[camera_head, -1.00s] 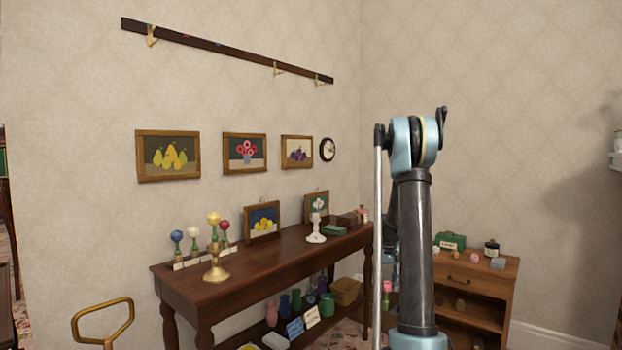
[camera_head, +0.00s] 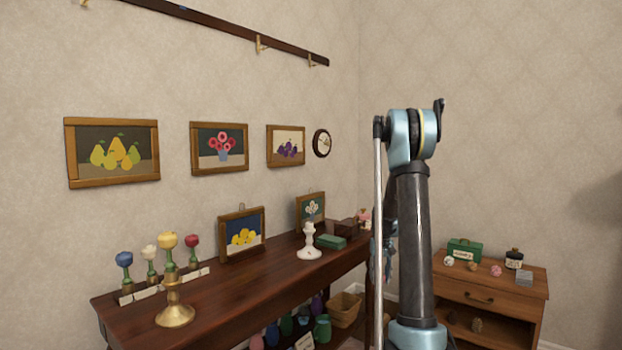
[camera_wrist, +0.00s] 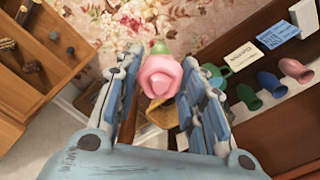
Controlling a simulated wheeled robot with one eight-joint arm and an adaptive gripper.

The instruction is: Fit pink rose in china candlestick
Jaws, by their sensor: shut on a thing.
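The pink rose (camera_wrist: 160,76) shows in the wrist view between my gripper's fingers, its round head facing the camera and a bit of green beyond it. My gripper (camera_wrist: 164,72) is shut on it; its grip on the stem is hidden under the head. The white china candlestick (camera_head: 309,244) stands upright on the dark wooden side table (camera_head: 240,287), its top bare. In the head view my arm hides most of my gripper, which is right of the candlestick, past the table's right end. The rose cannot be made out there.
A brass candlestick (camera_head: 174,308) with a yellow rose stands near the table's left end, beside blue, white and red roses. A green box (camera_head: 331,241) and framed pictures stand behind the china candlestick. Vases (camera_wrist: 268,83) sit on the lower shelf. A small cabinet (camera_head: 490,298) is at right.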

